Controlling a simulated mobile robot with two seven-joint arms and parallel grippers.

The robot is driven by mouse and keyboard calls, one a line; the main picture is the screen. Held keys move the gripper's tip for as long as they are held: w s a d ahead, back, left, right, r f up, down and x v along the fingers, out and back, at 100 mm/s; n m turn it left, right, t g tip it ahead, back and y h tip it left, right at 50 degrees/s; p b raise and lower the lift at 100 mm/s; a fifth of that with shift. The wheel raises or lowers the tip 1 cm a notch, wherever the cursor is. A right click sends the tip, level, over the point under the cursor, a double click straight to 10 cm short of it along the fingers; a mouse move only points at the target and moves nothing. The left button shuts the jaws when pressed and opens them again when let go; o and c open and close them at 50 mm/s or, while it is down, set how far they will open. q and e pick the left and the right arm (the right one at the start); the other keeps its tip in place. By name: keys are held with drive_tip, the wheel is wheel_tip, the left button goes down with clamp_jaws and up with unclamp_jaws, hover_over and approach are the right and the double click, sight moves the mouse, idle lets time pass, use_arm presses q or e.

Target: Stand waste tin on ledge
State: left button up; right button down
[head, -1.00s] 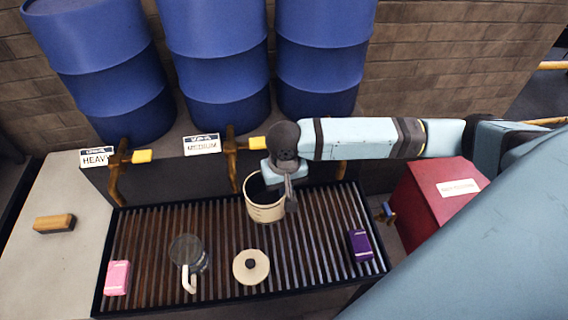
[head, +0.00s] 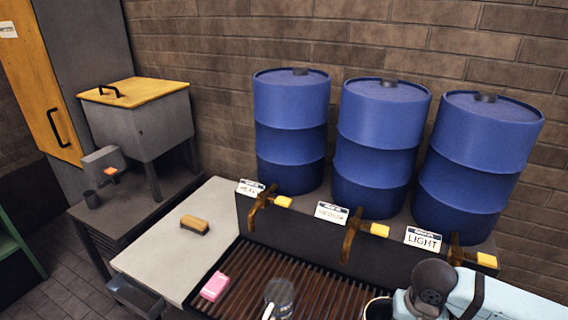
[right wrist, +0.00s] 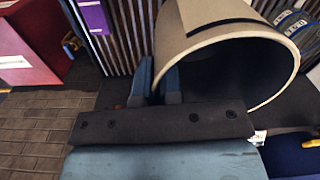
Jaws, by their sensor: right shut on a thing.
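The cream waste tin (right wrist: 215,25) fills the upper right of the right wrist view, its dark open mouth facing the camera. My right gripper (right wrist: 157,80) is shut on the tin at its rim. In the head view only a bit of the tin's rim (head: 371,304) shows at the bottom edge, beside my right gripper, whose fingertips are hidden there. A pale flat ledge (head: 160,250) lies left of the slatted grate (head: 250,270), with a wooden brush (head: 195,224) on it. My left gripper is not in view.
On the grate are a pink box (head: 215,286) and a grey jug (head: 280,295). Three blue drums (head: 291,130) with brass taps stand behind. A grey bin with a yellow lid (head: 135,90) stands at the left. Much of the pale ledge around the brush is clear.

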drive_tip(key=shift+s, duration=0.3)
drive_tip(key=w+a+r+n, duration=0.1)
drive_tip(key=w+r+n, duration=0.2)
drive_tip(key=r, duration=0.5)
drive_tip(key=shift+w+a+p, duration=0.3)
drive_tip(key=shift+w, duration=0.2)
